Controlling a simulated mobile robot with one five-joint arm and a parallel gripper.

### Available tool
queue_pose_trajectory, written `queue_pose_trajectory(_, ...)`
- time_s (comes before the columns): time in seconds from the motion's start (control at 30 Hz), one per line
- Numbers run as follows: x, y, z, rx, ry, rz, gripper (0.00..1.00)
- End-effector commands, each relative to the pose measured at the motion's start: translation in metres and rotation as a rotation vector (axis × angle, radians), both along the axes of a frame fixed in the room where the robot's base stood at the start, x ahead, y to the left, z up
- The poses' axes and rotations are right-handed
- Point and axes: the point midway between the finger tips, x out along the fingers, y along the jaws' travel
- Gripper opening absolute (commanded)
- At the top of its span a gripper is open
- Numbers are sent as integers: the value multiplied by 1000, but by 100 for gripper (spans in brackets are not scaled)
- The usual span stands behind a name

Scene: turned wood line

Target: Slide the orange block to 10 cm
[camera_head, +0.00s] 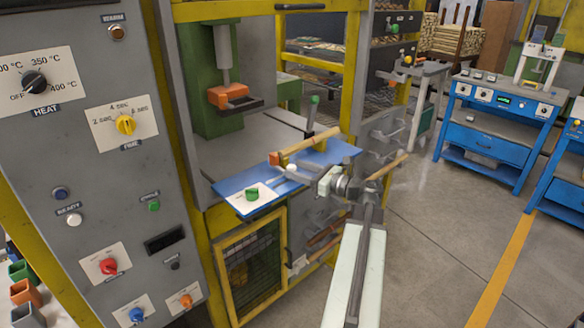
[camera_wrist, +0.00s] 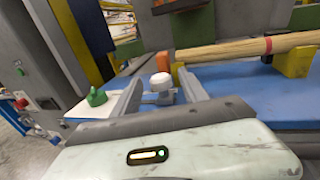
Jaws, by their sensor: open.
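The small orange block (camera_head: 274,158) sits on the blue plate (camera_head: 228,187) at the left end of a wooden rod (camera_head: 307,145). In the wrist view the orange block (camera_wrist: 165,62) shows behind a white round knob (camera_wrist: 161,80). The white knob (camera_head: 291,168) is just in front of the block in the head view. My gripper (camera_head: 302,174) is open, low over the plate, coming from the right. In the wrist view its two fingers (camera_wrist: 160,88) stand on either side of the white knob. Contact with the knob cannot be told. No 10 cm mark is readable.
A green knob (camera_head: 252,194) stands on a white card at the plate's front left. A yellow support (camera_wrist: 292,62) holds the rod. A press with an orange head (camera_head: 230,96) stands behind. A grey control panel (camera_head: 75,130) is at the left. Open floor lies right.

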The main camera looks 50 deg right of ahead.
Motion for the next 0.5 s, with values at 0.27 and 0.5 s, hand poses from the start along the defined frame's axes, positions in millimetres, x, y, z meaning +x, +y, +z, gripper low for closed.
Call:
queue_pose_trajectory(0.27, 27, 5, 0, 0, 0, -1, 52)
queue_pose_trajectory(0.5, 27, 5, 0, 0, 0, -2, 46)
